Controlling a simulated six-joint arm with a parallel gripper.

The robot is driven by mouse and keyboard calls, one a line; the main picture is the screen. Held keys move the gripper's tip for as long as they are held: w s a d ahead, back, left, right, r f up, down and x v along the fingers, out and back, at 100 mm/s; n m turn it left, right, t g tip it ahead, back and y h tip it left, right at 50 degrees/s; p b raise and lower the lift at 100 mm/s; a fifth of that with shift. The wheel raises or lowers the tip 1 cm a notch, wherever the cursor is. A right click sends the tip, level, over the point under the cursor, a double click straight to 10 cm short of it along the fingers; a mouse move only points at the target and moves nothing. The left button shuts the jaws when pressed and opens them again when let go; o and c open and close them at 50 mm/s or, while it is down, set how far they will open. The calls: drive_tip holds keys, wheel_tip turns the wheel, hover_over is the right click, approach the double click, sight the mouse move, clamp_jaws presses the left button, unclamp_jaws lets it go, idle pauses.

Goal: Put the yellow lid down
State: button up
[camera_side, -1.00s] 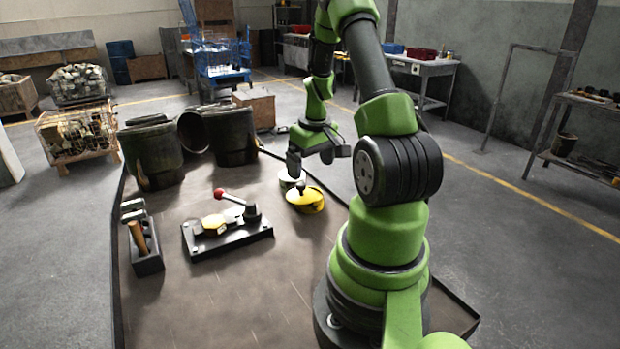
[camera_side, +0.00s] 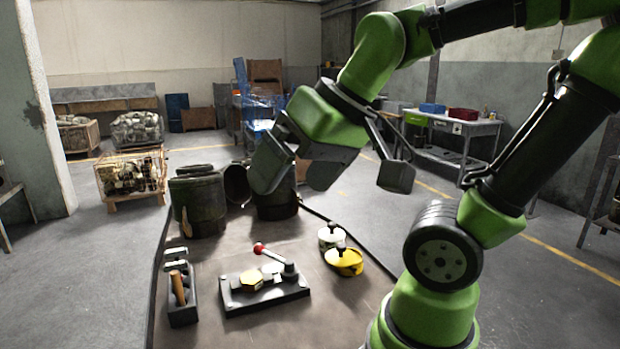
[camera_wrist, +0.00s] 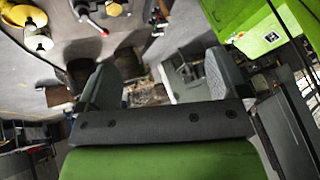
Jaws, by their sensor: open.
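The yellow lid (camera_side: 346,265), round with a dark knob, rests on the brown table (camera_side: 222,330). It sits just in front of a white round piece (camera_side: 329,241) with a dark top; I cannot tell whether they touch. The lid also shows at the top left of the wrist view (camera_wrist: 18,15), with the white piece (camera_wrist: 38,40) beside it. My gripper (camera_side: 330,172) is open and empty, raised well above the table. Its two spread fingers show in the wrist view (camera_wrist: 161,82) with nothing held between them.
A black fixture (camera_side: 266,297) with a red-knobbed lever and a yellow block stands left of the lid. A black tool holder (camera_side: 184,312) is farther left. Dark drums (camera_side: 207,222) stand at the table's back. The table front is clear.

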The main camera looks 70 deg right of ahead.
drive_tip(key=shift+o, duration=0.5)
drive_tip(key=s+a, duration=0.1)
drive_tip(key=s+a+y, duration=0.1)
drive_tip(key=shift+s+a+r+t, duration=0.2)
drive_tip(key=shift+s+a+t, duration=0.1)
drive_tip(key=shift+s, duration=0.05)
drive_tip(key=shift+w, duration=0.1)
drive_tip(key=m+g+h, duration=0.2)
drive_tip(key=g+h, duration=0.1)
drive_tip(key=g, duration=0.3)
hover_over(342, 245)
drive_tip(key=a, duration=0.1)
drive_tip(key=f, duration=2.1)
drive_tip(key=shift+s+f, duration=0.2)
drive_tip(key=shift+w+d+f, duration=0.1)
drive_tip(key=shift+d+f, duration=0.05)
drive_tip(key=shift+f, duration=0.85)
drive_tip(key=shift+w+d+f, duration=0.1)
drive_tip(key=shift+d+f, duration=0.1)
drive_tip(key=shift+f, duration=0.85)
drive_tip(key=shift+w+d+f, duration=0.1)
drive_tip(key=shift+d+f, duration=0.05)
drive_tip(key=shift+f, duration=0.85)
